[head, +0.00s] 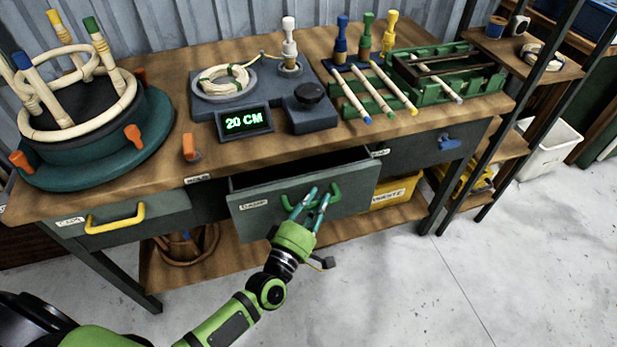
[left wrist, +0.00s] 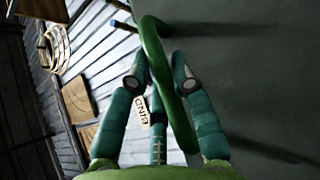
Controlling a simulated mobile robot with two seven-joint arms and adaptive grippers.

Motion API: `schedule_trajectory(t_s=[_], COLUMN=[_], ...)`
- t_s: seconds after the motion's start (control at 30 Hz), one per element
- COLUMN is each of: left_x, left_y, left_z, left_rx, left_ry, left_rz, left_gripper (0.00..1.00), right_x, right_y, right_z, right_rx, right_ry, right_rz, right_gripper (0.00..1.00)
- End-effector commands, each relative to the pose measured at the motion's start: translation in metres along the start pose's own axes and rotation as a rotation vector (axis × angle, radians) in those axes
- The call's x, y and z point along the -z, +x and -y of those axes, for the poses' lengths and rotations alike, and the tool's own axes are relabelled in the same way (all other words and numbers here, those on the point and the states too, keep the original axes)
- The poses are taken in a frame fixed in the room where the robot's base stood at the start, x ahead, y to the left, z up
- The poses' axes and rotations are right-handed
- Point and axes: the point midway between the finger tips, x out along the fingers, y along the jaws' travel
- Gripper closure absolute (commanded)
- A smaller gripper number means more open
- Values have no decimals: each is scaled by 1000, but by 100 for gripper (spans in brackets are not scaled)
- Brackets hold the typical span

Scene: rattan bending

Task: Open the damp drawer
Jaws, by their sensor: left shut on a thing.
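The damp drawer (head: 262,217) is a grey drawer in the middle of the workbench, with a small white label at the left of its front. It stands partly out, and its dark inside shows above the front. Its green handle (head: 336,193) is on the front face. My left gripper (head: 308,194) is shut on this handle. In the left wrist view the green handle (left wrist: 154,40) passes between the teal fingers (left wrist: 158,75). My right gripper is not in view.
A drawer with a yellow handle (head: 115,218) is at the left, and one with a blue handle (head: 449,143) at the right. A display (head: 244,122), a round bending jig (head: 90,130) and rattan sticks (head: 392,88) are on the bench. A yellow bin (head: 397,190) sits below. The floor in front is clear.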

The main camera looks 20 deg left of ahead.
Motion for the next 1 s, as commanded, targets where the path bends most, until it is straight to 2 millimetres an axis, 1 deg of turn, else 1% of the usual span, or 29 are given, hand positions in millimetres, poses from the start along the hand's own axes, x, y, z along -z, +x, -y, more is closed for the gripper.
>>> schedule_trajectory(t_s=[0.03,0.13,0.2,0.27,0.37,0.5,0.6,0.7,0.87,1.0], left_x=[-11,-31,-43,-53,-67,-80,-85,-88,-88,-88], left_y=[-12,-31,-44,-54,-67,-80,-86,-88,-89,-89], left_z=[-4,-9,-12,-14,-17,-21,-22,-23,-23,-22], left_rx=[7,7,6,6,4,2,2,2,1,1], left_ry=[-3,-1,-1,0,1,4,5,6,6,6], left_rz=[2,3,2,2,2,2,2,2,2,2], left_gripper=[100,100,100,100,100,100,100,100,100,100], right_x=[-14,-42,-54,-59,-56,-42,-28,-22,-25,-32], right_y=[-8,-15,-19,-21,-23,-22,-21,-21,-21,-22], right_z=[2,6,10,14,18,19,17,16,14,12], right_rx=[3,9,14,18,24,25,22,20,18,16], right_ry=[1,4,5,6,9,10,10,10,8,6], right_rz=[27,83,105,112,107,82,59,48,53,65], right_gripper=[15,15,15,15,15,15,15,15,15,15])
